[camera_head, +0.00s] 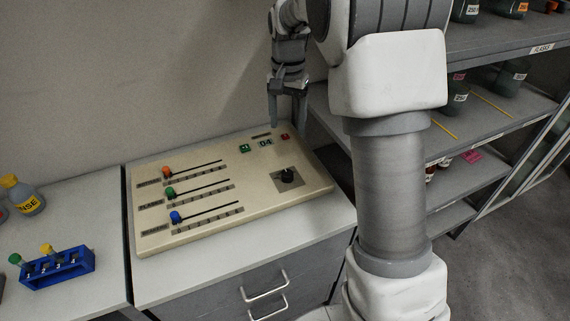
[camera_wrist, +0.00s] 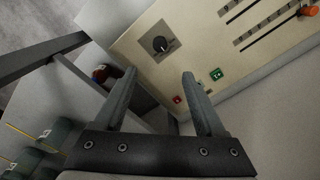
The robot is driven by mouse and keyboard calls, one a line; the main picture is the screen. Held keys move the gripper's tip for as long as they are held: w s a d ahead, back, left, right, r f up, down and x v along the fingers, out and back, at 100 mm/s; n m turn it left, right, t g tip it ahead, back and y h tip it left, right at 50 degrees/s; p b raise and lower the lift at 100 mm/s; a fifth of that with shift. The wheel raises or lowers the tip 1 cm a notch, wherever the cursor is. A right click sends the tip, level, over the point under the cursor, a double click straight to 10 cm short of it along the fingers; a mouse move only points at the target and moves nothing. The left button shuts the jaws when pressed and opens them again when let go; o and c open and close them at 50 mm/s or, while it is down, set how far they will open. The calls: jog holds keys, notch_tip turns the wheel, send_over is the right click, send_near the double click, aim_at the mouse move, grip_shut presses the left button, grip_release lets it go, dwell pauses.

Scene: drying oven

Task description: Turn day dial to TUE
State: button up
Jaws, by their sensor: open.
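The day dial is a black round knob (camera_head: 287,175) on a grey plate at the right front of the cream control panel (camera_head: 255,215). It also shows in the wrist view (camera_wrist: 160,44), with a light pointer mark on it. The day labels around it are too small to read. My gripper (camera_head: 287,124) is above the panel's back right corner, behind the dial and apart from it. In the wrist view my gripper (camera_wrist: 158,76) has its two fingers spread with nothing between them, and the dial lies beyond the fingertips.
The panel has sliders with orange (camera_head: 166,171), green (camera_head: 170,192) and blue (camera_head: 175,217) knobs, a green button (camera_head: 244,148), a red button (camera_head: 285,136) and a display reading 04 (camera_head: 265,142). A blue tube rack (camera_head: 58,270) stands left. Shelves (camera_head: 490,125) with flasks stand right.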

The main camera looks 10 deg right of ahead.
aim_at(287, 172)
notch_tip(287, 172, down, 17)
jog(key=shift+s+r+b, duration=0.1)
jog(key=shift+r+b, duration=0.05)
jog(key=shift+b, duration=0.35)
grip_shut()
